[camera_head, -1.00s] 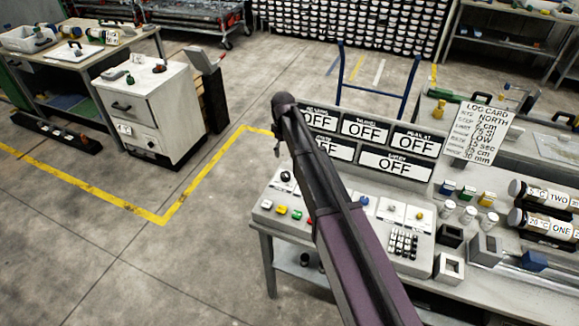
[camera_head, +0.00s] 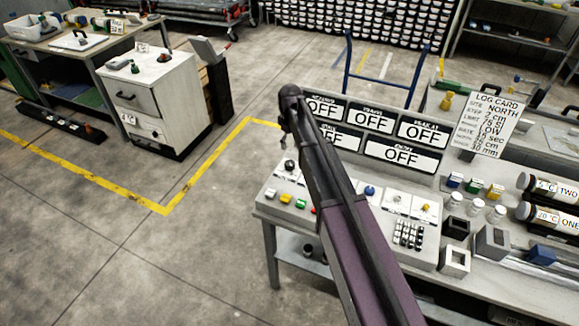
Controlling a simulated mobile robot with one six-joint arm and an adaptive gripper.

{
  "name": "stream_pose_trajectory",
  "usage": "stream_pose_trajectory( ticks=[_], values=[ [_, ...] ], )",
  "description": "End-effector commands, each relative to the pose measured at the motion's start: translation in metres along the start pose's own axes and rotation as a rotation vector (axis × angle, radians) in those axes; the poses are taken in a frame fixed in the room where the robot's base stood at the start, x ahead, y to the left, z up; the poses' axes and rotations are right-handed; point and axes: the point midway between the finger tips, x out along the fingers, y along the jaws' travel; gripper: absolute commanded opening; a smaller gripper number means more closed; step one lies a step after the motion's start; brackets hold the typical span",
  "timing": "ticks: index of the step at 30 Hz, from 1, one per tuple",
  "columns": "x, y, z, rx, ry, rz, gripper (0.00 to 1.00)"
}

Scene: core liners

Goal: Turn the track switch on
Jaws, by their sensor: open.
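The control panel (camera_head: 330,212) on the near bench carries a black knob (camera_head: 289,165), yellow, green and red buttons, a blue knob (camera_head: 370,190), small switches on white plates (camera_head: 397,199) and a keypad (camera_head: 408,235). Their labels are too small to read, so I cannot tell which is the track switch. Several signs above it read OFF, including the lowest one (camera_head: 402,155); my arm partly covers one sign and part of the panel. My gripper (camera_head: 284,145) is open and empty, hanging down above the panel's far left corner, apart from the controls.
A log card (camera_head: 489,124) stands right of the signs. Small capped jars (camera_head: 476,207), open square blocks (camera_head: 455,262) and labelled cylinders (camera_head: 545,217) crowd the bench's right side. A blue-framed cart (camera_head: 388,85) stands behind. Floor left of the bench is clear.

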Motion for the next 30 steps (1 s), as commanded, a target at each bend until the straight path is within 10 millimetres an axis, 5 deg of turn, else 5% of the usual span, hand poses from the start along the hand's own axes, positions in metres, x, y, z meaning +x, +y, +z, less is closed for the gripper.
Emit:
stream_pose_trajectory(
  ticks=[30],
  values=[
    [0.081,0.002,0.001,0.002,0.000,0.000,0.89]
  ],
)
